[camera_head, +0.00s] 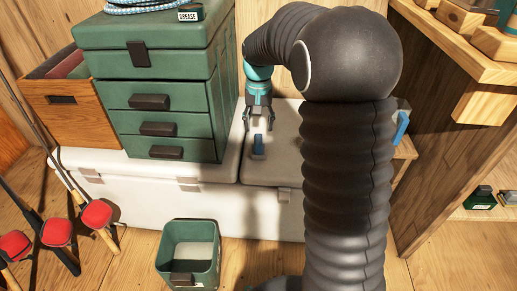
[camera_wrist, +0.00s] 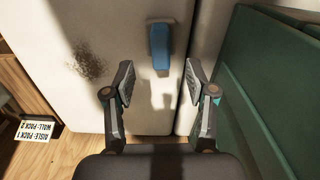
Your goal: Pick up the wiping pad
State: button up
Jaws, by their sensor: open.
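A small blue pad with a grey part, which looks like the wiping pad (camera_head: 258,143), lies on the white chest lid just right of the green tackle box. It also shows in the wrist view (camera_wrist: 160,48), upper middle, near a seam in the lid. My gripper (camera_head: 259,122) is above the lid, close to the pad and apart from it. In the wrist view my gripper (camera_wrist: 158,82) has its two fingers spread with nothing between them. The pad lies beyond the fingertips, roughly in line with the gap.
The green tackle box (camera_head: 165,120) rises close beside the gripper. A dark smudge (camera_wrist: 88,62) marks the white chest (camera_head: 130,187). A green bin (camera_head: 190,250) stands on the floor before the chest. A wooden shelf unit (camera_head: 450,110) stands at the right.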

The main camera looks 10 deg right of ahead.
aim_at(258, 139)
jog(key=shift+w+f+b, duration=0.2)
jog(key=shift+f+b, duration=0.05)
jog(key=shift+f, duration=1.6)
jog(key=shift+w+f+b, duration=0.15)
jog(key=shift+f+b, duration=0.05)
jog(key=shift+f, duration=1.65)
grip_shut()
